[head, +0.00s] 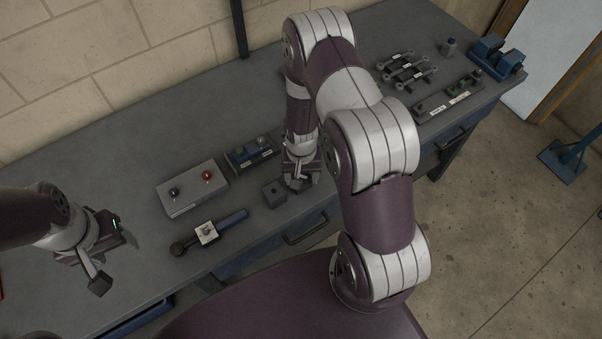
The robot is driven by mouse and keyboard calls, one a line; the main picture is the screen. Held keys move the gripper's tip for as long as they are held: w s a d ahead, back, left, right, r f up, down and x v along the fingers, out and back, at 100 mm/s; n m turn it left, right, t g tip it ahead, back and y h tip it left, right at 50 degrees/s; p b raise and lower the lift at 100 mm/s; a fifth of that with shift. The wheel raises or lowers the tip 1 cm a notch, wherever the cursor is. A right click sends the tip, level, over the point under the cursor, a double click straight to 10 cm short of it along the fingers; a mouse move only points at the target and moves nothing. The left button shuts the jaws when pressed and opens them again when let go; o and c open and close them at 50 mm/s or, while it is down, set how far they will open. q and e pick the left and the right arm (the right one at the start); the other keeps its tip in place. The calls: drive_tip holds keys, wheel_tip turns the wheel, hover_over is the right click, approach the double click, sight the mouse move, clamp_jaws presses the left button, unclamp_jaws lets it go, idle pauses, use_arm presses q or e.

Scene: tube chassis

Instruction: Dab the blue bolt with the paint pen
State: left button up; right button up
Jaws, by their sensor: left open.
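My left gripper (110,257) is open and empty above the left part of the bench, left of the wrench-like tool. My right gripper (300,178) points down close to the bench, beside a small dark block (274,193); I cannot tell whether it is shut or holds anything. A small dark blue tray (252,159) with labels holds a green piece and a darker, bluish piece; it stands just left of the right gripper. I cannot clearly make out which piece is the blue bolt. No paint pen can be told apart; the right arm hides part of the bench.
A grey box (190,201) with a black and a red knob and a blue-handled tool (232,219) lie between the grippers.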

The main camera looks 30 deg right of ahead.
drive_tip(key=shift+w+d, duration=0.1)
drive_tip(key=shift+d, duration=0.1)
drive_tip(key=shift+c, duration=0.9)
drive_tip(key=shift+w+a, duration=0.1)
drive_tip(key=shift+w, duration=0.05)
drive_tip(key=shift+w+r+p, duration=0.1)
drive_tip(key=shift+r+p, duration=0.3)
drive_tip(key=shift+p, duration=0.05)
drive_tip(key=shift+c, duration=0.7)
drive_tip(key=r+p, duration=0.2)
drive_tip(key=shift+w+a+r, duration=0.15)
drive_tip(key=shift+a+r, duration=0.15)
drive_tip(key=shift+a, duration=0.05)
clamp_jaws()
drive_tip(key=shift+r+p, duration=0.35)
drive_tip(key=shift+d+f, duration=0.1)
drive_tip(key=shift+d, duration=0.1)
